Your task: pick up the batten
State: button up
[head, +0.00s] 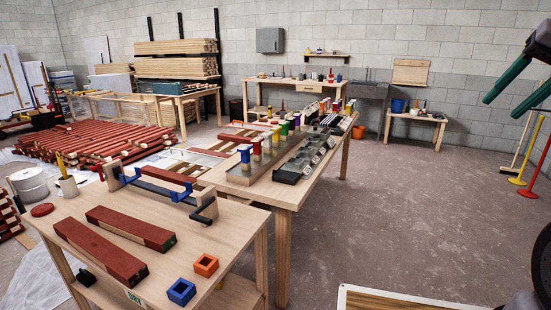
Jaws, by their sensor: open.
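Two red-painted battens lie flat and roughly parallel on the near wooden table: a nearer one (98,249) and a farther one (130,228). I cannot tell which one the task means. Many more red battens (95,143) lie in rows at the left, behind that table. My gripper (496,108) shows at the upper right with two green fingers spread apart and nothing between them. It is in the air, far to the right of the battens.
A long bench (300,185) with coloured pieces stands behind. The floor (400,215) to the right is clear.

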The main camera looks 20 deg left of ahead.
aim_at(129, 270)
jog(key=k+j, duration=0.1)
jog(key=j, duration=0.25)
jog(key=k+j+u, duration=0.1)
jog(key=j, duration=0.2)
jog(key=k+j, duration=0.15)
jog(key=j, duration=0.2)
jog(key=k+j, duration=0.1)
jog(key=j, duration=0.25)
jog(key=k+j+u, duration=0.15)
jog(key=j, duration=0.85)
jog(key=j+u, duration=0.1)
jog(key=j, duration=0.85)
